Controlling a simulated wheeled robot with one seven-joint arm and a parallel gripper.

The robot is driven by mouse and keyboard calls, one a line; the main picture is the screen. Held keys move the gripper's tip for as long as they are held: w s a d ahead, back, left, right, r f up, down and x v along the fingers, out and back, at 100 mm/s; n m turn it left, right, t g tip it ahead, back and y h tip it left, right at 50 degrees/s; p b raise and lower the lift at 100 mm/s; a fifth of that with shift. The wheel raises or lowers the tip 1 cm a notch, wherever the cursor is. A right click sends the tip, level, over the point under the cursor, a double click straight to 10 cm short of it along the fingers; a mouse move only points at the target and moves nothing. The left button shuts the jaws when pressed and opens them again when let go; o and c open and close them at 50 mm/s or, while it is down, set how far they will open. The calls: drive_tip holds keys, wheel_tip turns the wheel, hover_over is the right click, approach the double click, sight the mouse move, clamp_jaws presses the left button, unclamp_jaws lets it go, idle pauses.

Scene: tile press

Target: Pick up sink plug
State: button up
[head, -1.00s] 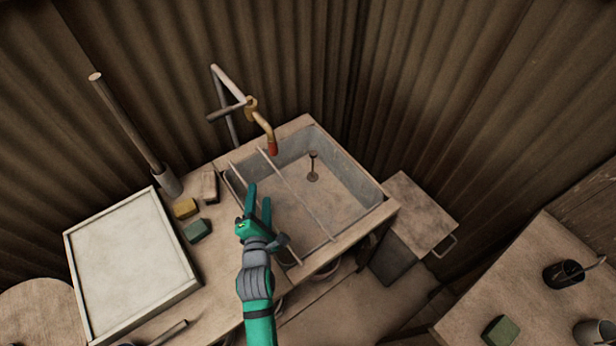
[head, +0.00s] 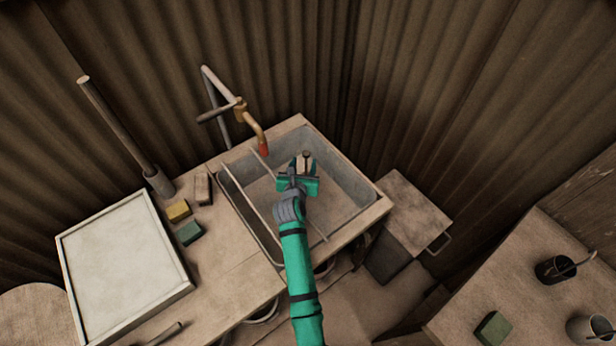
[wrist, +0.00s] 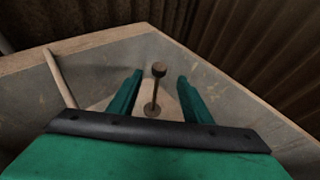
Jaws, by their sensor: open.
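The sink plug (wrist: 159,72) shows in the wrist view as a dark upright stem with a round knob on top and a small base on the basin floor. In the head view its knob (head: 306,154) shows just beyond my gripper, which hides the lower part. My gripper (head: 305,168) is over the basin with its fingers pointing at the plug. In the wrist view the two green fingers of my gripper (wrist: 160,80) are apart, one on each side of the stem, and nothing is held. I cannot tell how far the fingertips are from the stem.
The grey sink basin (head: 348,172) has walls around my gripper. Thin rods (head: 250,200) cross it. A tap with a red tip (head: 264,149) hangs over its back left edge. Sponges (head: 189,233) and a white framed board (head: 122,265) lie on the counter at left.

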sight(306, 157)
drive_tip(key=shift+x, duration=3.7)
clamp_jaws()
